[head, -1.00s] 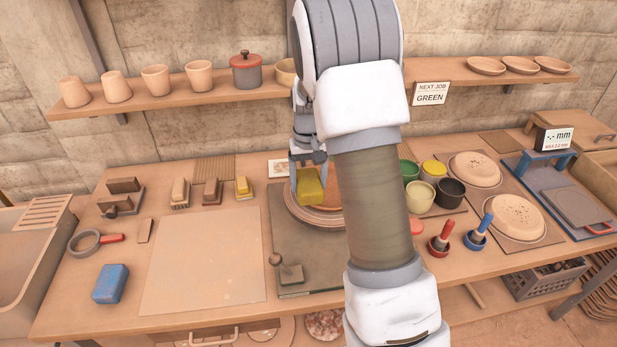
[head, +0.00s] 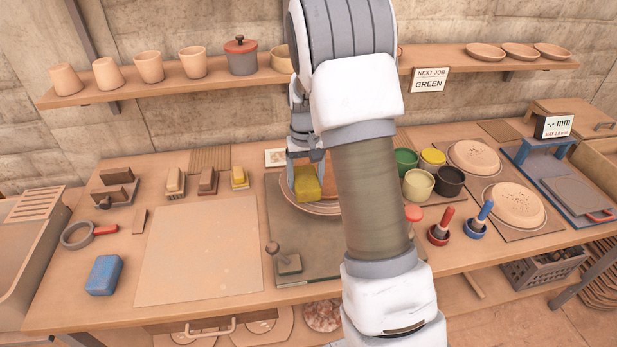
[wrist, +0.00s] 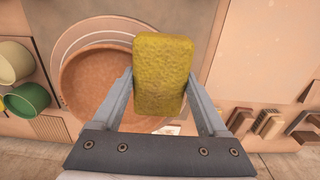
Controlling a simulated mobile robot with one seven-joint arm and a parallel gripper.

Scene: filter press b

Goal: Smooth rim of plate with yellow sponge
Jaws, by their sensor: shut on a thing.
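My gripper (head: 305,167) is shut on the yellow sponge (head: 307,184), which also shows between the two fingers in the wrist view (wrist: 162,75). The round brown plate (wrist: 92,88) lies below, partly hidden by the sponge and a finger. In the wrist view the sponge overlaps the plate's rim on one side. The plate sits on a paler round disc (wrist: 75,38). In the head view my arm hides most of the plate, and its left edge (head: 296,207) shows beside the sponge. I cannot tell whether the sponge touches the rim.
A small handled tool (head: 286,262) stands on the dark mat near the plate. Glaze cups (head: 419,184) and red and blue brushes stand to the right. A blue sponge (head: 104,275) lies front left. A pale board (head: 200,240) is bare.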

